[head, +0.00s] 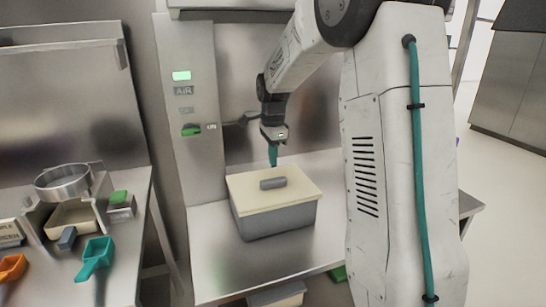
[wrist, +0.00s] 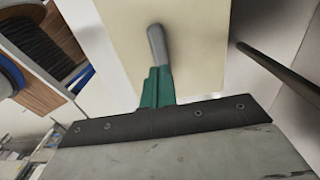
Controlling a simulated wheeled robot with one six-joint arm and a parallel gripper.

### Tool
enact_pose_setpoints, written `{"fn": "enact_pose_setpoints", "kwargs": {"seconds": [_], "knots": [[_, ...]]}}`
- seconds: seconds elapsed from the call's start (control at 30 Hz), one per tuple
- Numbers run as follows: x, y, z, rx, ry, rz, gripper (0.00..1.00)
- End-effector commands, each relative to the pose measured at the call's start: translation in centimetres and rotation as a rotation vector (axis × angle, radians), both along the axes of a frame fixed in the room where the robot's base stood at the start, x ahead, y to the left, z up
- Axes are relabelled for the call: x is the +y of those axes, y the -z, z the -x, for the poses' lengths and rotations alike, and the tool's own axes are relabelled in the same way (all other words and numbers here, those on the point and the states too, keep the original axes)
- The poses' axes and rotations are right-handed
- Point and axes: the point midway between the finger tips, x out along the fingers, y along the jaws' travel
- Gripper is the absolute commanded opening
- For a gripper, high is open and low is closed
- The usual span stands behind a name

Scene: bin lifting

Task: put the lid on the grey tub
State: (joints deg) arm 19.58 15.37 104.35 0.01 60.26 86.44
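The grey tub (head: 275,220) stands on the steel bench. The cream lid (head: 245,190) lies over its top and looks level, covering the opening. A grey bar handle (head: 272,183) is at the lid's middle. My gripper (head: 273,160), with teal fingers, points down over the back part of the lid, and its tips look apart from the handle. In the wrist view the lid (wrist: 205,50) fills the upper middle, with the handle (wrist: 157,45) just beyond the fingers (wrist: 158,82). The fingers look close together, but any gap between them is unclear. The tub's inside is hidden.
A panel with green lights (head: 182,76) stands behind the bench at left. A left counter holds a metal ring pan (head: 63,183), a teal scoop (head: 95,258) and an orange scoop (head: 12,268). Another pale-topped bin (head: 277,295) sits below the bench's front edge. Bench left of the tub is clear.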

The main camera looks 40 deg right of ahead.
Motion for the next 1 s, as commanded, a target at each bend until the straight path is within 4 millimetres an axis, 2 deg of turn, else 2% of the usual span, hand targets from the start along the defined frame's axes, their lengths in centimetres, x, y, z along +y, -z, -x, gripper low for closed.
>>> {"fn": "enact_pose_setpoints", "kwargs": {"seconds": [0.37,1.0], "knots": [[0.0,0.0,0.0,0.000,0.000,0.000,0.00],[0.0,1.9,0.0,0.001,0.000,0.000,0.00]]}}
